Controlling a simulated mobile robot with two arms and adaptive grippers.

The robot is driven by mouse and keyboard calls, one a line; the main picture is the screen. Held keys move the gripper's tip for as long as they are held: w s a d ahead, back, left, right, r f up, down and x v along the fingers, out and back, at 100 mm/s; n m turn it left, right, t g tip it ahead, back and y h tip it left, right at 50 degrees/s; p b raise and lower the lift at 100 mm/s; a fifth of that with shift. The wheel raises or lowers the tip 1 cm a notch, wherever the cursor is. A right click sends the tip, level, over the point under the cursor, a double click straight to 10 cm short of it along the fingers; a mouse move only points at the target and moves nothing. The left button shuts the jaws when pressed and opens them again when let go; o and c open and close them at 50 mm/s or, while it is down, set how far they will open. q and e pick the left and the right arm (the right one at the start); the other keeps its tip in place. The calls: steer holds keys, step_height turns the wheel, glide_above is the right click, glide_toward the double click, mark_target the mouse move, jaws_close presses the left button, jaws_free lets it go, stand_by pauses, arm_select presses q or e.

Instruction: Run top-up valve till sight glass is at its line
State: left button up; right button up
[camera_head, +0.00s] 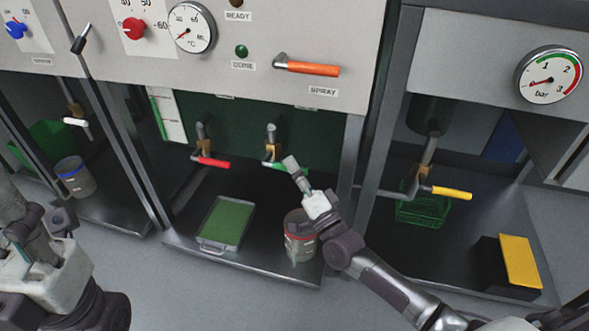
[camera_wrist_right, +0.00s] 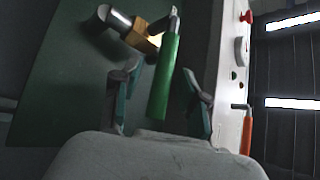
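A valve with a green lever (camera_head: 284,168) sticks out of the dark green back wall of the middle bay. It shows large in the right wrist view, with a brass body (camera_wrist_right: 143,40) and a long green handle (camera_wrist_right: 165,75). My right gripper (camera_head: 293,166) is at this lever. Its fingers (camera_wrist_right: 162,104) are apart, one on each side of the handle, with gaps visible. A white panel with a green vertical strip (camera_head: 157,116), perhaps the sight glass, is at the bay's left; its line is too small to read. My left gripper is not clearly visible; my left arm is at lower left.
A red-handled valve (camera_head: 211,161) is left of the green one. Below are a green-bottomed tray (camera_head: 229,222) and a grey can with a red band (camera_head: 299,222), close to my right arm. An orange SPRAY lever (camera_head: 309,69) is above. A yellow-handled valve (camera_head: 450,191) is right.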

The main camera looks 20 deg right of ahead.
steer(key=v, duration=1.2)
steer(key=shift+r, duration=0.1)
stand_by(1.4)
